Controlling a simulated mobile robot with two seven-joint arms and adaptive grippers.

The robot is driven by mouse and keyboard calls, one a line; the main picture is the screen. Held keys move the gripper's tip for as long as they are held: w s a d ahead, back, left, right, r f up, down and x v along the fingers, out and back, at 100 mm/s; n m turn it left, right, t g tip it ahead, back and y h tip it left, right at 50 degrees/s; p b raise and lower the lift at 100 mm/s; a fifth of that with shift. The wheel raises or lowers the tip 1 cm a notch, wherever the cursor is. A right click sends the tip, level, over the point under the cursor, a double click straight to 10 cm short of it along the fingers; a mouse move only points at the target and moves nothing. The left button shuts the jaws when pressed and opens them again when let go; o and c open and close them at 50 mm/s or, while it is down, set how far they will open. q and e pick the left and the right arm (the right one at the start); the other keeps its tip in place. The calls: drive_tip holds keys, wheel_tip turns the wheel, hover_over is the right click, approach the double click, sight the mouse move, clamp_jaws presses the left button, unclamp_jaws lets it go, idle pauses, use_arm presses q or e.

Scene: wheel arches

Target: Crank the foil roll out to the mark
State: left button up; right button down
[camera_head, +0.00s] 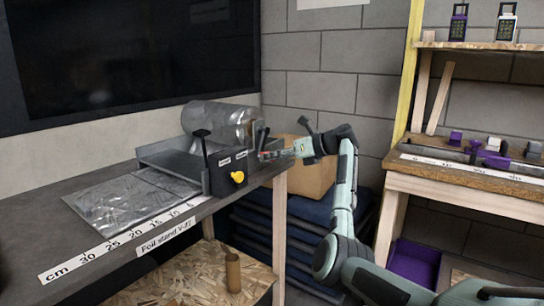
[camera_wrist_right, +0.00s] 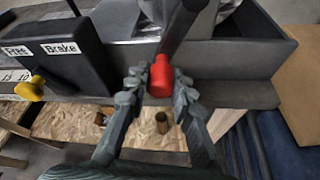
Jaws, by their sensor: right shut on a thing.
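The foil roll (camera_head: 218,122) sits in a grey stand (camera_head: 172,163) on the bench. A silver foil sheet (camera_head: 120,207) runs from it to the left along the bench, beside a white centimetre scale (camera_head: 125,242); its far end lies near the high numbers. No separate mark can be made out. My right gripper (camera_head: 268,154) is at the stand's right end. In the wrist view it is shut on the red crank handle (camera_wrist_right: 160,76), a finger on each side. A yellow knob (camera_head: 238,177) sits on the black block labelled Free and Brake. My left gripper is not in view.
A black lever (camera_head: 203,150) stands up beside the block. A cardboard box (camera_head: 302,172) and dark folded blankets (camera_head: 262,230) are close behind my right arm. A second workbench (camera_head: 480,190) stands at the right. A brown tube (camera_head: 233,272) stands on the lower shelf.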

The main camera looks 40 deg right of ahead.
drive_tip(key=c, duration=1.3)
unclamp_jaws()
drive_tip(key=v, duration=1.2)
drive_tip(key=shift+f, duration=0.1)
